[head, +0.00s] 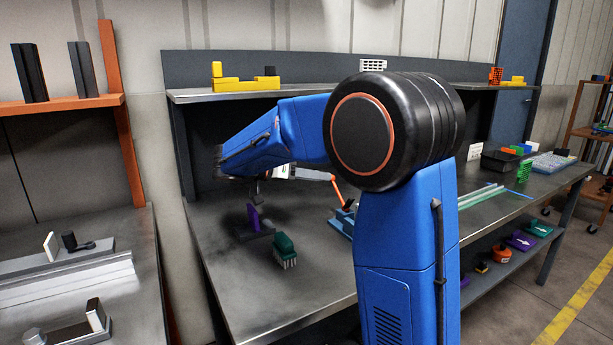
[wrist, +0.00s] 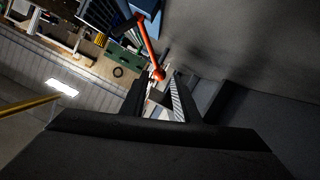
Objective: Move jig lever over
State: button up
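The orange jig lever (head: 337,190) stands tilted up from a blue jig base (head: 340,224) on the bench, partly hidden behind my arm. In the wrist view the orange lever (wrist: 149,45) runs down to a rounded tip just beyond my fingertips. My gripper (wrist: 158,92) has its two dark fingers apart, with the lever tip in line with the gap. Whether the tip is between the fingers or only in front of them I cannot tell.
A purple part (head: 253,217) and a green brush-like block (head: 285,248) stand on the bench left of the jig. A back shelf (head: 330,86) with yellow parts runs above. The bench's front left surface is clear.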

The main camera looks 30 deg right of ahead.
jog(key=x, duration=0.3)
jog(key=shift+c, duration=0.7)
jog(key=shift+a, duration=0.1)
jog(key=c, duration=0.4)
jog(key=shift+s+r, duration=0.1)
jog(key=shift+c, duration=0.3)
jog(key=shift+s+r, duration=0.9)
jog(key=shift+s, duration=0.15)
jog(key=shift+s+r, duration=0.3)
jog(key=shift+s, duration=0.4)
jog(key=shift+s+r, duration=0.3)
jog(key=shift+s, duration=0.5)
